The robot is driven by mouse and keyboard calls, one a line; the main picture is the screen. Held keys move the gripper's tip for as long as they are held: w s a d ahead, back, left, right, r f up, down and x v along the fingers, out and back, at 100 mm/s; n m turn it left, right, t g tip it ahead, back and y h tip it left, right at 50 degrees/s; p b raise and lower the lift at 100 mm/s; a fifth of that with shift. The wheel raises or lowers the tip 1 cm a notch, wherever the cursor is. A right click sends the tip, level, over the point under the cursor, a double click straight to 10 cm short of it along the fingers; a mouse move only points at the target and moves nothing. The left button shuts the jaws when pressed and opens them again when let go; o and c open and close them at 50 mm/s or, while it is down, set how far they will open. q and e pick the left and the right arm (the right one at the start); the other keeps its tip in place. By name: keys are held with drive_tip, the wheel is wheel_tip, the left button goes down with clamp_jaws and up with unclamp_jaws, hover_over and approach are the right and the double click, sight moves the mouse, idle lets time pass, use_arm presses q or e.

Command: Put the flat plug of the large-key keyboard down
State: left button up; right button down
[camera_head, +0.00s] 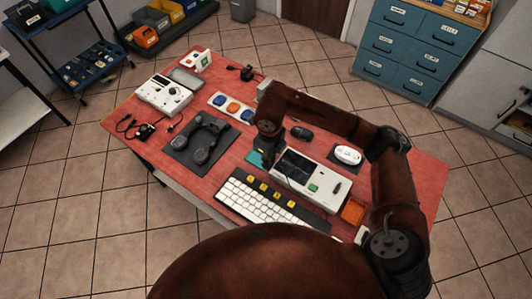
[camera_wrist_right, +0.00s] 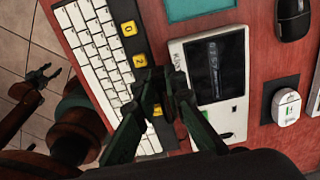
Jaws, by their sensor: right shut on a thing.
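The large-key keyboard (camera_head: 248,201), with white keys and a row of yellow keys on a dark strip, lies at the table's near edge. It also shows in the right wrist view (camera_wrist_right: 97,48). My right gripper (camera_head: 262,157) is above the table behind the keyboard. In the wrist view its fingers (camera_wrist_right: 164,80) hang over the gap between the yellow keys and a pale device, shut on the flat plug, which is mostly hidden between them. The plug's cable cannot be made out. My left gripper (camera_wrist_right: 40,78) shows at the wrist view's left edge, over the floor, fingers apart and empty.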

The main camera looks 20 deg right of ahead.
drive_tip(key=w+d+f, duration=0.1)
drive_tip(key=w+f, duration=0.1)
drive_tip(key=w, duration=0.1)
drive_tip(key=w+d+f, duration=0.1)
drive_tip(key=w+f, duration=0.2)
drive_tip(key=w, duration=0.1)
drive_tip(key=w+d+f, duration=0.1)
drive_tip(key=w+f, duration=0.2)
drive_tip(key=shift+w+d+f+b, duration=0.15)
drive_tip(key=shift+w+d+b, duration=0.1)
drive_tip(key=shift+b, duration=0.05)
drive_tip(key=shift+w+d+f, duration=0.1)
drive_tip(key=shift+w+f, duration=0.2)
drive_tip(key=shift+f, duration=1.55)
drive_tip(key=shift+f, duration=0.1)
drive_tip(key=shift+f, duration=0.1)
drive_tip(key=c, duration=2)
unclamp_jaws()
wheel_tip(320, 180, up, 12)
drive_tip(key=shift+r, duration=0.2)
